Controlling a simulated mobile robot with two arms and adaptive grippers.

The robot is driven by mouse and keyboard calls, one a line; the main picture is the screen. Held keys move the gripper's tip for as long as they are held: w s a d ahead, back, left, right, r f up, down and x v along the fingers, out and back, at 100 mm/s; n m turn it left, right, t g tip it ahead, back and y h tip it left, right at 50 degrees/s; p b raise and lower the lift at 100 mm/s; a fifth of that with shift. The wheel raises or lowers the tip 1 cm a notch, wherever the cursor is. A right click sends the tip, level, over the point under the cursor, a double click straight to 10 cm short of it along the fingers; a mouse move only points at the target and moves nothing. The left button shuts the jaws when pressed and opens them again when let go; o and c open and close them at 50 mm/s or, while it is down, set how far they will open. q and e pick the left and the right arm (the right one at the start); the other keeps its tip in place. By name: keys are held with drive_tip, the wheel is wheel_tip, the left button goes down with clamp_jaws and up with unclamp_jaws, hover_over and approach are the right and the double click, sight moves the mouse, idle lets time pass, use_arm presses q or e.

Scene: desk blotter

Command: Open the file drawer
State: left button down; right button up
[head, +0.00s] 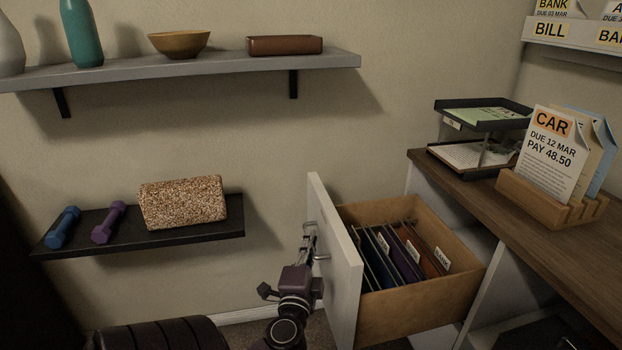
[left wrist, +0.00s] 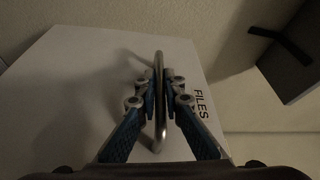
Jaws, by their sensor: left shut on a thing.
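The file drawer (head: 410,325) stands pulled out from the desk at the right, with a white front and a wooden box. Several hanging folders (head: 400,254) with label tabs are inside it. My left gripper (head: 309,240) is at the outer side of the drawer front, shut on the metal handle (head: 322,257). In the left wrist view, the gripper's fingers (left wrist: 161,95) close on both sides of the handle bar (left wrist: 160,139). My right gripper is not in view.
The desk top (head: 480,208) holds a two-level paper tray (head: 484,125) and a wooden letter holder (head: 545,203) with a "CAR" bill. A low black shelf (head: 200,236) with dumbbells and a speckled block is on the wall at the left. A chair back (head: 160,335) is at the bottom.

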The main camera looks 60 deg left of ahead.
use_arm(q)
drive_tip(key=c, duration=2)
unclamp_jaws()
drive_tip(key=shift+f, duration=0.1)
drive_tip(key=shift+c, duration=0.2)
drive_tip(key=shift+d, duration=0.1)
drive_tip(key=v, duration=1.2)
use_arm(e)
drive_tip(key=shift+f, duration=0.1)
